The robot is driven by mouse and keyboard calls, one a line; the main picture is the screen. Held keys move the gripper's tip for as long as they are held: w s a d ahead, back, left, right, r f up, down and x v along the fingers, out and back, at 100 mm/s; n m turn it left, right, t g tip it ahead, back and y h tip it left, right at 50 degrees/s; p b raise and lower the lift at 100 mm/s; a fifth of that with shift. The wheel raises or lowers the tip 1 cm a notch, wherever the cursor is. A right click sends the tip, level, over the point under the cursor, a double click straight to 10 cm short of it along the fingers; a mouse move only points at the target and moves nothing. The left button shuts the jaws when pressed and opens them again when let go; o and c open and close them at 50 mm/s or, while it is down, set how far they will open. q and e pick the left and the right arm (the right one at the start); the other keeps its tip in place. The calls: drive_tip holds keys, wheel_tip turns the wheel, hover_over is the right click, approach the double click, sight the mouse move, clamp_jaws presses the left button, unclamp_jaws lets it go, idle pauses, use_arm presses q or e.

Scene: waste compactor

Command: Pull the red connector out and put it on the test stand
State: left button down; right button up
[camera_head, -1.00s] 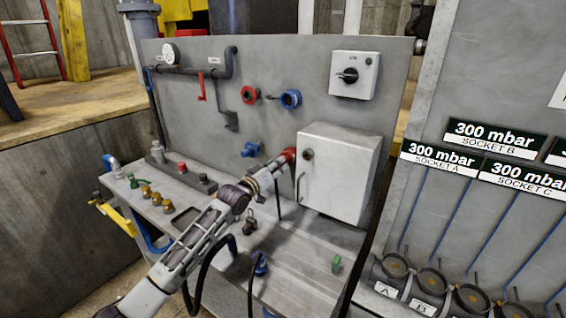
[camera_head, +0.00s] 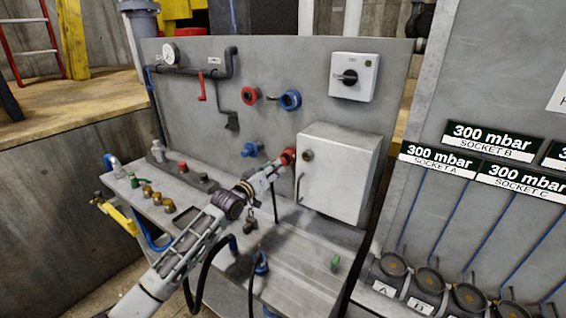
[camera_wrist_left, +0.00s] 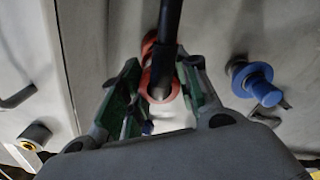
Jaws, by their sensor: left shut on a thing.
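The red connector (camera_head: 288,156) is at the panel, just left of the grey box, with a black cable hanging from it. In the left wrist view the red connector (camera_wrist_left: 157,84) sits between the green-padded fingers, its dark cable crossing in front. My left gripper (camera_head: 280,163) is shut on it. It also shows in the left wrist view (camera_wrist_left: 158,98). Whether the connector is still seated in its socket is hidden. I cannot make out which part is the test stand. My right gripper is not in view.
The grey box (camera_head: 338,178) stands close on the right of the gripper. A blue connector (camera_head: 252,149) is on the panel to the left. Red (camera_head: 250,96) and blue (camera_head: 290,99) ports are above.

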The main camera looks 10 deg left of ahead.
use_arm(q)
drive_tip(key=shift+p+v, duration=0.65)
drive_tip(key=shift+v, duration=0.6)
drive_tip(key=shift+s, duration=0.1)
idle(0.5)
